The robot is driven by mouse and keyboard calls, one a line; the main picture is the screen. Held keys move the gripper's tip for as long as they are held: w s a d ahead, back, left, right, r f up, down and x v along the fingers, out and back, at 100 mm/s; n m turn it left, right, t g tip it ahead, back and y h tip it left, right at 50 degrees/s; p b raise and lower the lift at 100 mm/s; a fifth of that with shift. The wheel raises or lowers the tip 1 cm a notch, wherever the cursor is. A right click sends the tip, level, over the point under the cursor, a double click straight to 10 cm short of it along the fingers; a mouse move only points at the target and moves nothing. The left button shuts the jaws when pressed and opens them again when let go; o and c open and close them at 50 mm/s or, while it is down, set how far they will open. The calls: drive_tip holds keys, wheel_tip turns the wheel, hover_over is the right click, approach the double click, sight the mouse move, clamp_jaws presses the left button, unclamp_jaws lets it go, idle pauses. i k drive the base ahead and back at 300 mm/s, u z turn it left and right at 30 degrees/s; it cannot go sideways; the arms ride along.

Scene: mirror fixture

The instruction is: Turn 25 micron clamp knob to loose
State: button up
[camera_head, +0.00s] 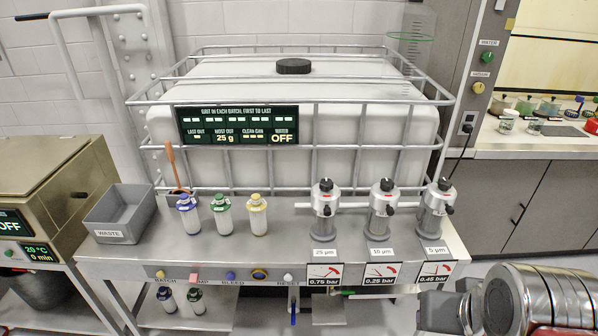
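Three metal filter housings stand in a row on the right of the steel bench. The left one, the 25 micron housing (324,222), has a label reading 25 µm at its foot. Its black clamp knob (327,210) sits on its upper front, below a dark top cap. I cannot tell from here whether the clamp is tight. The middle housing (381,222) and the right housing (434,222) look alike. My gripper (445,308) is partly in view at the lower right, apart from the housings; its fingers cannot be made out.
Gauge plates read 0.75 bar (324,275), 0.25 bar and 0.45 bar on the bench front. Blue, green and yellow-capped bottles, including the yellow-capped bottle (257,216), stand left of the housings. A grey waste bin (120,215) is farther left. A caged white tank (240,140) stands behind.

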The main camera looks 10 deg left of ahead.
sight(326, 184)
drive_tip(key=u, duration=0.4)
drive_tip(key=i, duration=0.55)
drive_tip(key=u, duration=0.7)
drive_tip(key=i, duration=0.5)
drive_tip(key=u, duration=0.4)
